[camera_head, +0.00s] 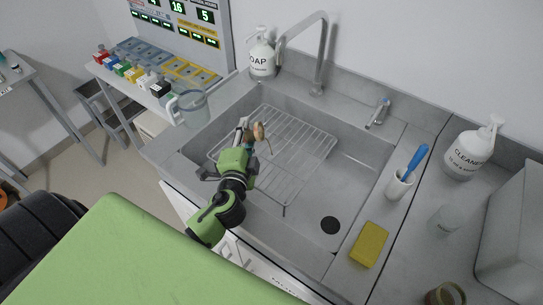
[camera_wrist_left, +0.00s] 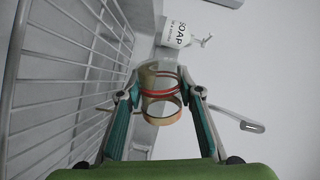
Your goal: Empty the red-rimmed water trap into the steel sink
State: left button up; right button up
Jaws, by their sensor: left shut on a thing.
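The water trap (camera_wrist_left: 162,88) is a small translucent cup with a red band and a tan rim. My left gripper (camera_wrist_left: 163,95) is shut on it, one finger on each side. In the head view the left gripper (camera_head: 252,131) is over the steel sink (camera_head: 357,183), above the wire rack. There the trap (camera_head: 259,131) is small and partly hidden by the fingers. The wrist view is rolled sideways, and the trap looks tipped on its side. Whether liquid is in it or running out, I cannot tell. My right gripper is not in view.
A wire rack (camera_head: 300,150) covers the sink's left part; the drain (camera_head: 329,225) is right of it. A faucet (camera_head: 318,60) and soap bottle (camera_head: 262,55) stand behind. A jug (camera_head: 193,108) is left.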

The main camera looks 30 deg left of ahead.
pick_arm(q)
jog(key=shift+w+d+f+m, duration=0.2)
jog(key=shift+d+f+m, duration=0.15)
jog(key=shift+d+m, duration=0.25)
dwell(0.8)
jog(key=shift+r+m+y+p, duration=0.3)
jog(key=shift+r+m+p, duration=0.1)
jog(key=shift+m+p, duration=0.4)
dwell(0.8)
jog(key=shift+w+d+f+m, duration=0.1)
jog(key=shift+d+f+m, duration=0.1)
jog(key=shift+m, duration=0.1)
